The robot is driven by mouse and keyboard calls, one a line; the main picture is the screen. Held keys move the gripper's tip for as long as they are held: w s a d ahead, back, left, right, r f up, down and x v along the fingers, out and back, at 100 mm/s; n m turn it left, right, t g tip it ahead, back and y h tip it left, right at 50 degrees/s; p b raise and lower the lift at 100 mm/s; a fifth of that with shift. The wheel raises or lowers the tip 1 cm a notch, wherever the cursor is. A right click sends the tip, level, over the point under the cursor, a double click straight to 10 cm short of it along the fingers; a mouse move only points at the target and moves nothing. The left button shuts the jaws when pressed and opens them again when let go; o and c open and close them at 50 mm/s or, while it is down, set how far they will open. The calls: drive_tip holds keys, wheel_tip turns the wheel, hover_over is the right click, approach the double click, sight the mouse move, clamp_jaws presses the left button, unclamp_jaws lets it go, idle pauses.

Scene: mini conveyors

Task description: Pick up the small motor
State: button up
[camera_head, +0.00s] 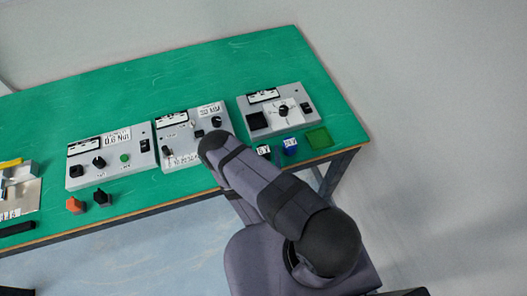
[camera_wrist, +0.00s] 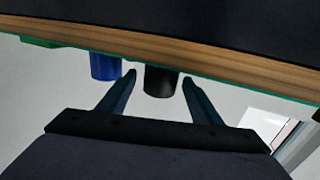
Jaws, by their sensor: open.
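No label readable here marks which object is the small motor. In the wrist view, a black cylinder (camera_wrist: 161,82) appears between the spread fingertips of my gripper (camera_wrist: 158,79); the jaws are open, and I see no contact. A blue cylinder (camera_wrist: 105,67) is just left of the left finger. In the head view, a small black object with a white mark (camera_head: 263,150) and a blue object (camera_head: 290,147) stand near the green table's front edge. My gripper is not visible there; my arm hides part of the table.
Three grey control boxes stand on the green table (camera_head: 235,65): left (camera_head: 110,170), middle (camera_head: 180,155) and right (camera_head: 293,123). A green square (camera_head: 319,138) lies right of the blue object. Orange (camera_head: 75,205) and black (camera_head: 101,198) parts sit at the left. The table's back is clear.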

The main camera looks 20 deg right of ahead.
sight(264, 151)
drive_tip(key=shift+w+d, duration=0.15)
drive_tip(key=shift+w, duration=0.25)
drive_tip(key=c, duration=1.3)
drive_tip(key=shift+c, duration=0.2)
drive_tip(key=shift+r, duration=0.15)
wheel_tip(264, 151, up, 10)
drive_tip(key=p, duration=0.9)
drive_tip(key=shift+p, duration=0.35)
drive_tip(key=shift+f, duration=0.25)
